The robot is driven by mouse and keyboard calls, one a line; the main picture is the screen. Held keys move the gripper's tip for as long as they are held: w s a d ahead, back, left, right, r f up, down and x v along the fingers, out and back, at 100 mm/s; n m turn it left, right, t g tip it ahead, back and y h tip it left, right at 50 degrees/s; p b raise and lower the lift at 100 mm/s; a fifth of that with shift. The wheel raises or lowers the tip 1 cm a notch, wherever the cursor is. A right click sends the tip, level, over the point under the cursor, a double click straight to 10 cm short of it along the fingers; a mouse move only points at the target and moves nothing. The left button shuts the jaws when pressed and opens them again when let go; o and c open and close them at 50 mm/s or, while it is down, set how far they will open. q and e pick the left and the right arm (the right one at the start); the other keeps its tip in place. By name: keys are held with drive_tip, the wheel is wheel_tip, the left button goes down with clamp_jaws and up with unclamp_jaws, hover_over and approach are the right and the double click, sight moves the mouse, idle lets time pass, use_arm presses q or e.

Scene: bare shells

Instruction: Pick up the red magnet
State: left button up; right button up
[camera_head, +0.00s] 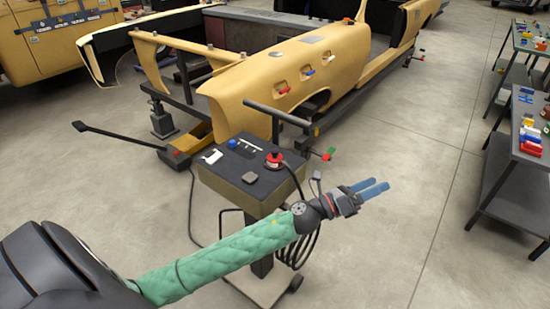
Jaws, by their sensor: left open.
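A small red piece (285,91), which looks like a magnet, sits on the side of the yellow car shell (225,95). My left gripper (373,189), with blue fingers, is open and empty at the end of a green-sleeved arm. It is in front of the car shell and to the right of a control cart. My right gripper is out of view.
The control cart (252,200) with a red knob (273,158), a black handle and cables stands between me and the shell. Dark shelves (515,170) with colourful small items stand at the right. The floor between cart and shelves is clear.

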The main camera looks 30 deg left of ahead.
use_arm(q)
drive_tip(key=d+r+m+g+h, duration=0.1)
drive_tip(key=d+m+g+h, duration=0.15)
drive_tip(key=m+g, duration=0.5)
drive_tip(key=m+g+y+p, duration=0.4)
drive_tip(key=m+g+y, duration=0.5)
drive_tip(key=m+y, duration=0.95)
hover_over(275, 150)
drive_tip(key=s, duration=0.1)
drive_tip(key=shift+m+h, duration=0.6)
drive_tip(key=shift+a+f, duration=0.1)
drive_tip(key=shift+f, duration=0.05)
drive_tip(key=shift+f+p, duration=0.4)
drive_tip(key=shift+f, duration=0.75)
drive_tip(key=f+p, duration=0.1)
drive_tip(key=f, duration=0.1)
drive_tip(key=f+p, duration=0.2)
drive_tip(key=shift+w, duration=0.4)
drive_tip(key=shift+f, duration=0.6)
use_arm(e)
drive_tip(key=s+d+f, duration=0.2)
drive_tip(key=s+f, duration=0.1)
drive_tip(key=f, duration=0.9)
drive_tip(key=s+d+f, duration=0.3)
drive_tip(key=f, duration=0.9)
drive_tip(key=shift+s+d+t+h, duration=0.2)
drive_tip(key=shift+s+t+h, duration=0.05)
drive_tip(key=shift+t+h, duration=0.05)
